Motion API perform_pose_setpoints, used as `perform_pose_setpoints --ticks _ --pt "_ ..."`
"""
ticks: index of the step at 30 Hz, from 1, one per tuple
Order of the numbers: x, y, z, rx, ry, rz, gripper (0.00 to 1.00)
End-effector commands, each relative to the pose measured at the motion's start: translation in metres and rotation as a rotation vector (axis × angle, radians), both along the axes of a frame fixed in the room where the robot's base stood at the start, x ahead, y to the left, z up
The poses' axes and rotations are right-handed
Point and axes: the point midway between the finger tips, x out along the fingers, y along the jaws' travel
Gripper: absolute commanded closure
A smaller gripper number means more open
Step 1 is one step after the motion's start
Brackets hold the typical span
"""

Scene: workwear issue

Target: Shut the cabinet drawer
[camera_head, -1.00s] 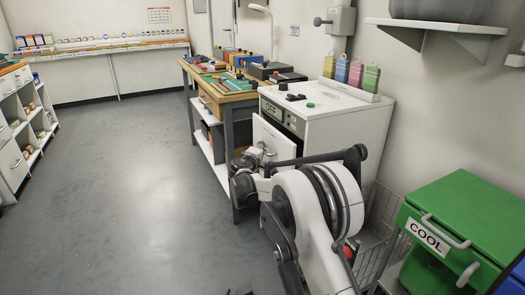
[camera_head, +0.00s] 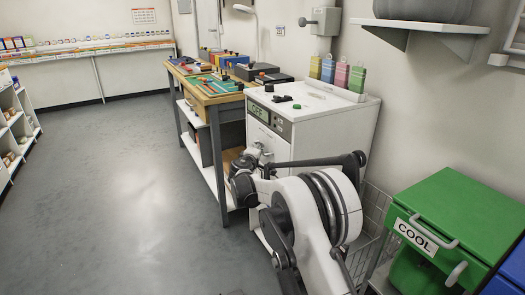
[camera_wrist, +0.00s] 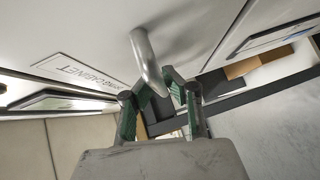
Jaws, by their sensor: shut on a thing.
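The white cabinet (camera_head: 330,125) stands right of the workbench, with a small display marked OFF. Its white drawer front (camera_head: 268,141) faces left and looks close to the cabinet face. My arm hides its lower part, so I cannot tell whether a gap is left. In the wrist view, the drawer front (camera_wrist: 90,40) carries a label with "CABINET" upside down. A metal bar handle (camera_wrist: 147,58) stands out from it. My gripper (camera_wrist: 160,84), with green pads, is shut on this handle. In the head view, my gripper (camera_head: 257,152) is at the drawer front.
The workbench (camera_head: 218,100) with tools and a lower shelf stands left of the cabinet. A green COOL box (camera_head: 465,205) and a wire basket (camera_head: 374,210) are at the right. Bright tags (camera_head: 341,74) stand on the cabinet's back edge. The grey floor at left is clear.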

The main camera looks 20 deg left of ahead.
Motion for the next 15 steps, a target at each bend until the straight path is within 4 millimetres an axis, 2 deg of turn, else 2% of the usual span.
perform_pose_setpoints --ticks 1,6,15 --pt "0.0009 -0.0012 0.0009 0.0 -0.001 -0.002 0.92" --pt "0.0007 -0.0012 0.0008 0.0 -0.001 -0.002 0.7" --pt "-0.0011 -0.0011 0.0008 0.0 0.0 -0.002 0.7"
